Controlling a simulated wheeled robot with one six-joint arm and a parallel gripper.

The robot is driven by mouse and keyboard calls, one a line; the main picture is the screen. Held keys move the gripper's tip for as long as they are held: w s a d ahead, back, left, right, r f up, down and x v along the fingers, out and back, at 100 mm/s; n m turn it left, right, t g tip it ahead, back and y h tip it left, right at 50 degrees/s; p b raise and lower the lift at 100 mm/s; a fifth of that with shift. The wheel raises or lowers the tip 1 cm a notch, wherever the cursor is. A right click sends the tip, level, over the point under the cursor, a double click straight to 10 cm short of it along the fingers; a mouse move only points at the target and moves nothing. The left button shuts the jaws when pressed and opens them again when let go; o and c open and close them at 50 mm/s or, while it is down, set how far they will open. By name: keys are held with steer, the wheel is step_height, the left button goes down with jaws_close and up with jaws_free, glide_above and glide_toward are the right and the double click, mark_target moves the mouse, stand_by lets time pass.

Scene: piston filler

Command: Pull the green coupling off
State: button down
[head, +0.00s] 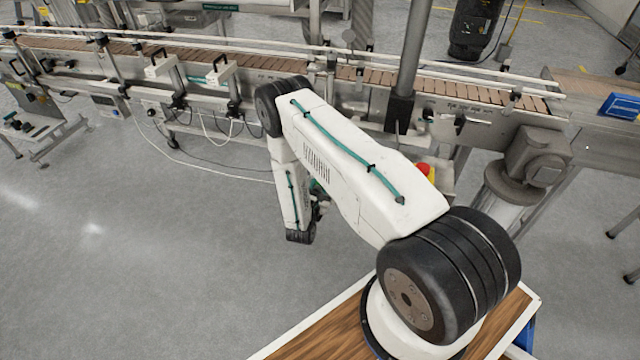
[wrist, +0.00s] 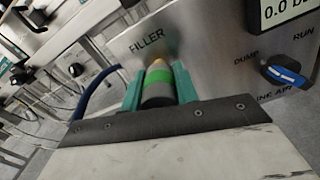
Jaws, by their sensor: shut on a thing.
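The green coupling (wrist: 158,77) shows in the wrist view as a green band on a grey cylinder, below the FILLER label on a metal panel. A brass-coloured end shows at its far side, toward the panel. My gripper (wrist: 157,87) is shut on the coupling, with one teal finger on each side of it. I cannot tell whether the coupling is still seated on the brass part or apart from it. In the head view my own arm mostly hides my gripper and the coupling.
A blue hose (wrist: 92,88) curves left of the coupling. The panel (wrist: 215,45) carries a blue DUMP/RUN knob (wrist: 287,74) and a display (wrist: 288,10) at right. A conveyor (head: 200,55) runs across the back of the head view. Grey floor (head: 120,250) is clear at left.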

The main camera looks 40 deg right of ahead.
steer(key=shift+s+a, duration=0.3)
steer(key=c, duration=1.1)
jaws_free()
steer(key=shift+o, duration=0.2)
steer(key=v, duration=0.8)
